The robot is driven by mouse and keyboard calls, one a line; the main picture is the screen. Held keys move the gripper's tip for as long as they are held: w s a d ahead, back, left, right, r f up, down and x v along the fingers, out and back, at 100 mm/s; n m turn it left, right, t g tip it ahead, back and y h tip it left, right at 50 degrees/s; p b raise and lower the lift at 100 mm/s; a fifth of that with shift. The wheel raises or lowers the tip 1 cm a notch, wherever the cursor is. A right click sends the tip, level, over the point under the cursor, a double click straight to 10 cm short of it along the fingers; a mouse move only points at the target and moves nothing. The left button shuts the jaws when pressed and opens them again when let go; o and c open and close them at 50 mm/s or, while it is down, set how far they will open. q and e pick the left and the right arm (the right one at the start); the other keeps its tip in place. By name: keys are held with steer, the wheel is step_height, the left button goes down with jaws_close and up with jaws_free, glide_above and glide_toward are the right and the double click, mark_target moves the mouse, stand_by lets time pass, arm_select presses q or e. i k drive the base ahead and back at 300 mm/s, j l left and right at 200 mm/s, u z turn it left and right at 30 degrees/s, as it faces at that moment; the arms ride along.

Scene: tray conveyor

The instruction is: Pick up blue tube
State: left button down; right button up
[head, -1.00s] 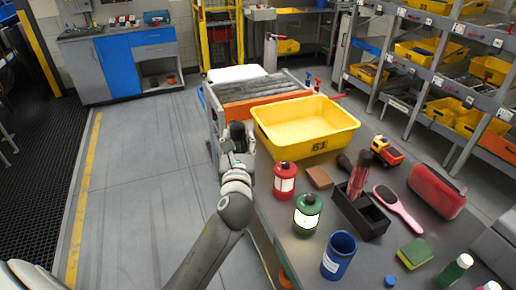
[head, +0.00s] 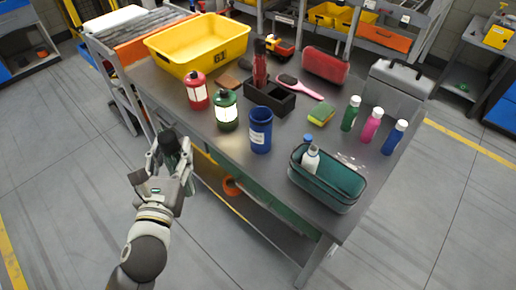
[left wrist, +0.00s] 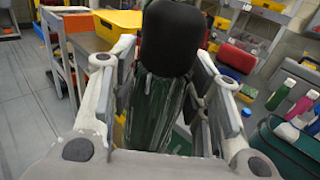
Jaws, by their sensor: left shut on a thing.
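A blue cylinder with a pale label (head: 260,130) stands upright near the table's front edge in the head view; it looks open at the top. A smaller blue bottle with a white cap (head: 395,137) stands at the table's right end. I cannot tell which is the blue tube. My left gripper (head: 172,150) is off the table's front edge, left of and apart from both. It is shut on a dark green bottle with a black top (left wrist: 155,105), which fills the middle of the left wrist view. My right gripper is not in view.
The table holds a yellow bin (head: 190,55), red canister (head: 197,90), green canister (head: 226,110), black box (head: 270,97), pink brush (head: 300,87) and sponge (head: 321,115). A teal basket (head: 327,182) with a white bottle is at the right front. Floor is clear left of the table.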

mark_target(260, 118)
steer(key=k+z, duration=0.15)
steer(key=z, duration=0.9)
steer(key=j+z, duration=0.1)
steer(key=j, duration=0.35)
steer(key=k+j+z, duration=0.1)
steer(key=j, duration=0.35)
steer(key=k+j+z, duration=0.15)
steer(key=j, duration=0.3)
steer(key=i+j, duration=0.1)
steer(key=j, duration=0.25)
steer(key=i+j, duration=0.1)
steer(key=j, duration=0.6)
steer(key=i, duration=0.05)
